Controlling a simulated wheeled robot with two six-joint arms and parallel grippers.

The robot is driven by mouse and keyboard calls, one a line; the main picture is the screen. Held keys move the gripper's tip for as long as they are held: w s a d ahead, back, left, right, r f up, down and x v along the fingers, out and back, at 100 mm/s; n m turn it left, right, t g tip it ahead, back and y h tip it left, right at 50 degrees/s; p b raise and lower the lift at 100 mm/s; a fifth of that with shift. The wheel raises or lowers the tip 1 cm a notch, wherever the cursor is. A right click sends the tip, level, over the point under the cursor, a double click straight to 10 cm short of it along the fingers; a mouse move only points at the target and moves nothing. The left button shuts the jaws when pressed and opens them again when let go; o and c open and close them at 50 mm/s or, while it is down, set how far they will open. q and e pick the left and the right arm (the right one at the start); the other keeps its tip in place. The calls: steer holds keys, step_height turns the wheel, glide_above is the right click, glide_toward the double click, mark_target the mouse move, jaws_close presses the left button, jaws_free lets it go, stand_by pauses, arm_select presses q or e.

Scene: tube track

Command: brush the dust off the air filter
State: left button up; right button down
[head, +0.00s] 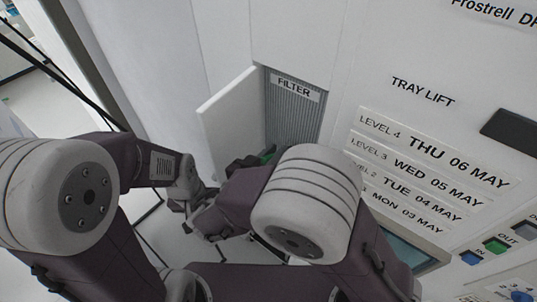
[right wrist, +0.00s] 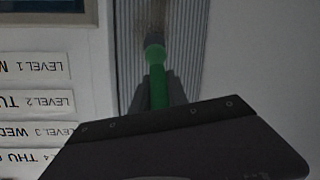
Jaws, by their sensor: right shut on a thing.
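The air filter (head: 293,108), a grey ribbed panel labelled FILTER, sits in a wall recess. It also shows in the right wrist view (right wrist: 190,50). My right gripper (head: 248,162) is shut on a green brush (head: 268,153), in front of the filter's lower part. In the right wrist view, the brush's green handle (right wrist: 158,90) points at the ribs. A brownish patch (right wrist: 152,18) lies beyond its dark collar; I cannot tell dust from bristles there, nor whether the brush touches. My left gripper (head: 202,203) is partly visible at left; its jaws are unclear.
A white hinged door (head: 226,118) stands open left of the filter. A label panel (head: 425,165) with several dated level lines is on the wall at right, near a display and coloured buttons (head: 495,245). My right arm covers the area below the filter.

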steer(key=shift+s+a+r, duration=0.1)
steer(key=shift+s+a, duration=0.05)
steer(key=shift+s, duration=0.2)
arm_select(q)
steer(key=shift+s+a+r, duration=0.1)
steer(key=shift+s+a, duration=0.1)
steer(key=shift+s, duration=0.2)
steer(key=shift+w+d, duration=0.1)
steer(key=shift+w, duration=0.15)
arm_select(e)
steer(key=shift+w, duration=0.3)
arm_select(q)
steer(key=shift+s+f+b, duration=0.15)
steer(key=shift+f+b, duration=0.1)
steer(key=shift+b, duration=0.05)
arm_select(e)
steer(key=shift+d, duration=0.2)
arm_select(q)
steer(key=shift+f, duration=0.1)
arm_select(e)
steer(key=shift+w, duration=0.1)
